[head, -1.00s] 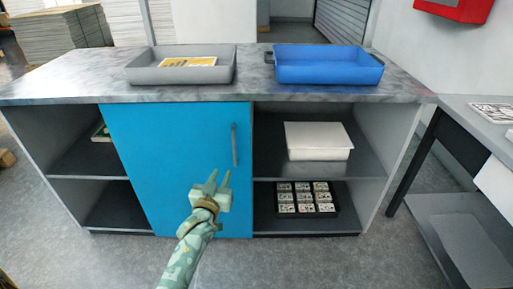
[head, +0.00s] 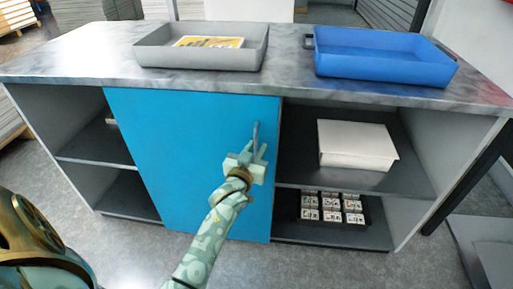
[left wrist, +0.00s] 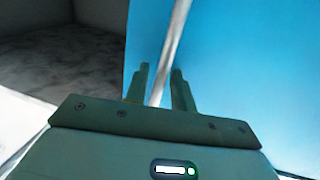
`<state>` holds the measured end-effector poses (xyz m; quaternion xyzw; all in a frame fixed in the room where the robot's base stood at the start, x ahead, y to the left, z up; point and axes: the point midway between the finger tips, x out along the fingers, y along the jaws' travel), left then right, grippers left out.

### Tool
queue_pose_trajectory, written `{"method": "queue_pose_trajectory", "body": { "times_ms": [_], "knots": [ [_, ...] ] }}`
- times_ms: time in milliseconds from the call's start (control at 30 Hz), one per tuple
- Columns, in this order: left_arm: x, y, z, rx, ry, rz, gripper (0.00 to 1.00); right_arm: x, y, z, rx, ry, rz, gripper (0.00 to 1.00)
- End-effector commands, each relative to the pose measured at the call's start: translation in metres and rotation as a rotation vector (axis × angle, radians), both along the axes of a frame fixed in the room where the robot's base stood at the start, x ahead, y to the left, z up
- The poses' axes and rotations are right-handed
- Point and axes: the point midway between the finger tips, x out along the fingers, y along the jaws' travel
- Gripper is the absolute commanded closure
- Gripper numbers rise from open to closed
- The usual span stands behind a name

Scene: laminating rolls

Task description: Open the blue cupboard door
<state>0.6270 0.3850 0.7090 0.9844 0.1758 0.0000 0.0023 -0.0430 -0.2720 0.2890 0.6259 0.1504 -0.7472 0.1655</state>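The blue cupboard door (head: 180,150) fills the middle of the cabinet front in the head view and looks closed. Its grey vertical bar handle (head: 256,138) is near the door's right edge. My left gripper (head: 254,154) is at the handle's lower part. In the left wrist view the handle (left wrist: 176,45) runs down between the two fingers of my left gripper (left wrist: 160,80). The fingers are apart, with a gap visible beside the handle. The blue door (left wrist: 240,60) also fills the right side of that view. My right gripper is not in view.
The cabinet top (head: 290,75) bears a grey tray (head: 200,58) with a printed sheet and a blue tray (head: 380,65). The open shelves to the right hold a white box (head: 355,145) and a dark tray of small items (head: 332,208). Grey floor lies in front.

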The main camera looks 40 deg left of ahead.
Motion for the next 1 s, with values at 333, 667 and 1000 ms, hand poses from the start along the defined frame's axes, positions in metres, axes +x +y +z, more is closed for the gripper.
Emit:
{"method": "queue_pose_trajectory", "body": {
  "times_ms": [333,667,1000],
  "knots": [
    [0.000,0.000,-0.003,0.000,0.003,0.000,1.00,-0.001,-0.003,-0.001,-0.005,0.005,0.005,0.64],
    [-0.035,-0.014,0.004,0.003,0.005,-0.079,1.00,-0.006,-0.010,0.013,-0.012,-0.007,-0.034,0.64],
    [-0.154,-0.043,0.008,0.005,0.006,-0.348,1.00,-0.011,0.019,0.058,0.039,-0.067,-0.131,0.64]
  ]
}}
